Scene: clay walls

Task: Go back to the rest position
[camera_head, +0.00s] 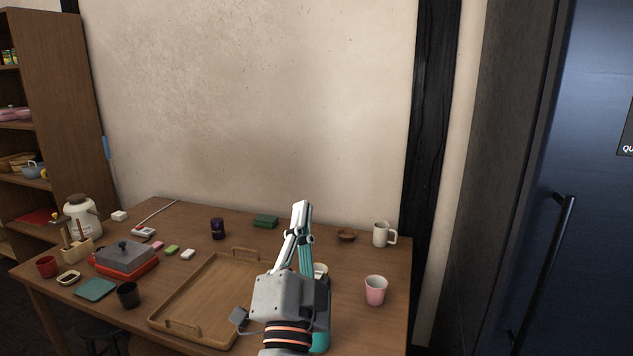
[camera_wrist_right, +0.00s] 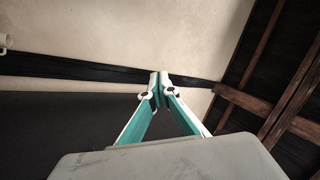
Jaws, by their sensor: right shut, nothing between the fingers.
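My right gripper (camera_head: 301,208) is raised over the right half of the wooden table (camera_head: 350,325), pointing up and away toward the wall. Its white and teal fingers are closed together with nothing between them; the right wrist view also shows the fingertips (camera_wrist_right: 160,80) meeting, with wall and ceiling beyond. The right forearm comes in from the bottom of the head view and hides part of the table and the right end of the wooden tray (camera_head: 215,290). My left gripper is not in view.
A pink cup (camera_head: 375,290) and a pale mug (camera_head: 382,234) stand right of my arm. A green block (camera_head: 265,221), a dark purple cup (camera_head: 218,228) and a red grill pot (camera_head: 127,262) stand further left. A dark cabinet (camera_head: 510,180) is at right, a wooden shelf (camera_head: 60,100) at left.

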